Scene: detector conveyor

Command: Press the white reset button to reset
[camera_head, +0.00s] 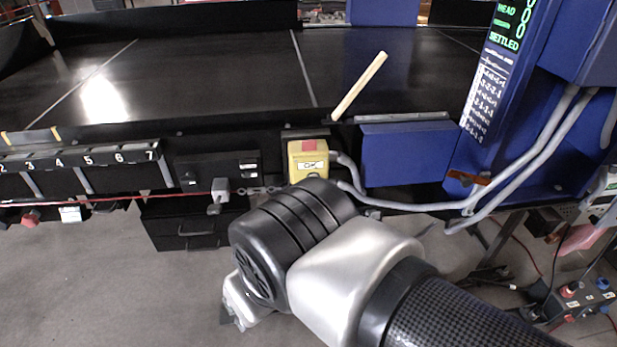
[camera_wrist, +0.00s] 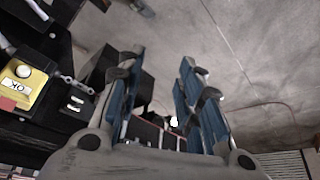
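A yellow control box (camera_head: 295,174) with a red patch on top and an "OK" label is mounted on the conveyor's front edge. In the wrist view the same yellow box (camera_wrist: 38,89) is at the far left, with a round white button (camera_wrist: 24,71) beside the label. In the head view the white button is not clearly seen; my wrist covers the area just below the box. My gripper (camera_wrist: 158,75) is open and empty, its two blue-padded fingers apart. It points away from the box, with clear space between them. In the head view the gripper is mostly hidden behind my wrist.
The dark conveyor (camera_head: 200,75) spans the back, with a pale wooden stick (camera_head: 360,86) on it. Grey cables (camera_head: 520,165) run right of the box, below a blue panel (camera_head: 405,152). A grey padlock-like piece (camera_head: 220,187) hangs left of the box. The floor in front is open.

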